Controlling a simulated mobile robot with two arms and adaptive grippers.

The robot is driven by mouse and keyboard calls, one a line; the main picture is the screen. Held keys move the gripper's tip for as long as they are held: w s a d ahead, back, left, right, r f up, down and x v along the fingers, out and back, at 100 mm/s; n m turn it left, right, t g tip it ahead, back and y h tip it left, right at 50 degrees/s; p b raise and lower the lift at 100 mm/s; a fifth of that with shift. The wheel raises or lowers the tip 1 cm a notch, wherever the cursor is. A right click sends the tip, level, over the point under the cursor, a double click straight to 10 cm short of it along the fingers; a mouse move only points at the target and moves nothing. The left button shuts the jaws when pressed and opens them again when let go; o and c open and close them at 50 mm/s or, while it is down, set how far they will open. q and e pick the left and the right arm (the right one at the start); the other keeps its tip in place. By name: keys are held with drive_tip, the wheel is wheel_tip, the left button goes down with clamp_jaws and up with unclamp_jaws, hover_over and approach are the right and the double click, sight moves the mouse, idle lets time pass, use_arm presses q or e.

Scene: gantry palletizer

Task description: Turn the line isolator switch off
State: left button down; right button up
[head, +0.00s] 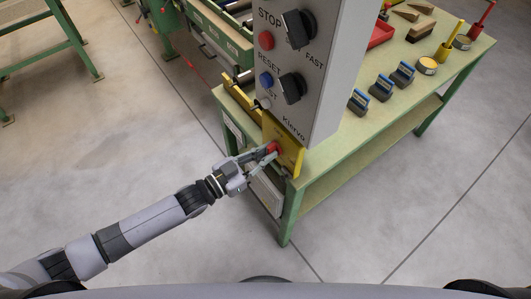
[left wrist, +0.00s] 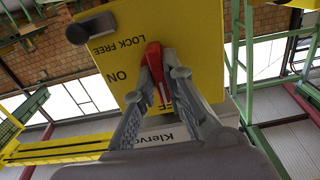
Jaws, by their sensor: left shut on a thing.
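The line isolator switch has a yellow plate (head: 291,155) below the grey control box, with a red handle (head: 272,148) on it. In the left wrist view the yellow plate (left wrist: 200,35) carries the words "LOCK FREE" and "ON", upside down. My left gripper (head: 270,154) is at the plate, its fingers on both sides of the red handle (left wrist: 154,58). In the left wrist view the left gripper (left wrist: 160,75) is shut on the handle, which points at the gripper. Part of the handle is hidden between the fingers. My right gripper is not in view.
The grey control box (head: 318,80) stands above the plate, with black knobs (head: 299,28), a red button (head: 266,40) and a blue button (head: 266,79). A green bench (head: 440,75) with stamps and tools is behind it. The floor in front is clear.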

use_arm(q)
drive_tip(key=shift+f, duration=0.1)
idle(0.5)
drive_tip(key=c, duration=1.7)
unclamp_jaws()
drive_tip(key=shift+o, duration=0.2)
drive_tip(key=v, duration=1.2)
